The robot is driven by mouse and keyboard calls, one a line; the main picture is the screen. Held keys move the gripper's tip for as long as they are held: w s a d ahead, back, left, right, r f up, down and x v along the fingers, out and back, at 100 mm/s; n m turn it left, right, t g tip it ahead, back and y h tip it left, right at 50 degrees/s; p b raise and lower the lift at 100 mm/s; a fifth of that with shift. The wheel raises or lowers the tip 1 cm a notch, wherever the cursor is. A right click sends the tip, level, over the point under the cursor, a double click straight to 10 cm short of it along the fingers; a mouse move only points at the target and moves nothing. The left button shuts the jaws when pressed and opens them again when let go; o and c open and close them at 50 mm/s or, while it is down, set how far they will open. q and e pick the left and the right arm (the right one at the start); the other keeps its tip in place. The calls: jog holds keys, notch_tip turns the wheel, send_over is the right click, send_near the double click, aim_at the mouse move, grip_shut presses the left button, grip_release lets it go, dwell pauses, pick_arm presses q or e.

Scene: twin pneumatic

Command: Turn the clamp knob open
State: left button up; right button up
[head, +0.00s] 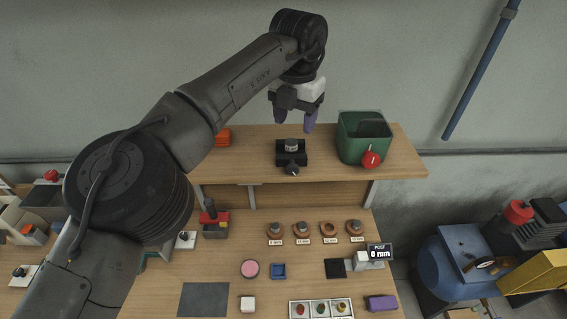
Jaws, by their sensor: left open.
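A black clamp fixture (291,156) stands on the raised wooden shelf, with a grey cylindrical part (292,145) on its top. A small knob (292,171) shows at the fixture's front; which way it is turned is too small to tell. My left gripper (296,122) hangs above and just behind the fixture, its purple fingertips apart and nothing between them. It does not appear to touch the fixture. My right gripper is not in view.
The lower bench holds several ring parts, a display (380,253) and trays. A blue tank (450,265) stands at the right.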

aim_at(293, 165)
pick_arm(q)
notch_tip(293, 165, down, 12)
jog(key=n+p, duration=0.1)
jog(key=n, duration=0.5)
jog(key=shift+s+f, duration=0.1)
jog(key=shift+f, duration=0.85)
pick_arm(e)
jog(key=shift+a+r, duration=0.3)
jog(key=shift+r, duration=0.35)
